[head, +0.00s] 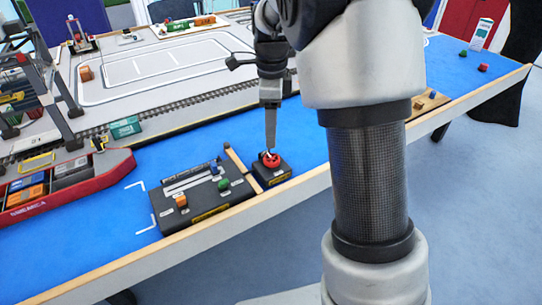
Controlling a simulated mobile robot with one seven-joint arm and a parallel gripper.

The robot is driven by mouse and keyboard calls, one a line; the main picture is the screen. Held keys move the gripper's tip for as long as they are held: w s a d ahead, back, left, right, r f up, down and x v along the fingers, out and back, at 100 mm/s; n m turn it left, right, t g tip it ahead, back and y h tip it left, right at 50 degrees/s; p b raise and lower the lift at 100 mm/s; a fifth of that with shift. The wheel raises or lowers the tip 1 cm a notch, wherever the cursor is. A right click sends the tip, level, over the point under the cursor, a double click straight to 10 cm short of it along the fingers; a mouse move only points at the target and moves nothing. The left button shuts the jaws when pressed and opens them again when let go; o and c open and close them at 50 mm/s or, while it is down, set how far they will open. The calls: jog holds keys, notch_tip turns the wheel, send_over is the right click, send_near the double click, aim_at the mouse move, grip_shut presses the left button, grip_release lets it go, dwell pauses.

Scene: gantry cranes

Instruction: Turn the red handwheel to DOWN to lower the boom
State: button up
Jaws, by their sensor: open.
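The red handwheel (270,160) sits on top of a small dark box (273,177) near the table's front edge. My gripper (270,148) points down right above the handwheel, its fingertips at or very close to the wheel. From this angle I cannot tell whether they touch it. The jaws are open and seen nearly edge-on, with nothing visibly held. The wheel's DOWN marking is too small to read. The boom cannot be told clearly; a dark gantry crane (50,95) stands at the left.
A dark control panel (200,203) with an orange and a green knob lies left of the handwheel box. A red boat (110,163) carries containers at the left. A green container (125,127) stands by the track. My arm hides part of the table's right side.

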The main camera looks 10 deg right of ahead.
aim_at(271, 158)
notch_tip(271, 158, down, 9)
jog(key=shift+b, duration=1.1)
jog(key=c, duration=1)
jog(key=shift+c, duration=0.2)
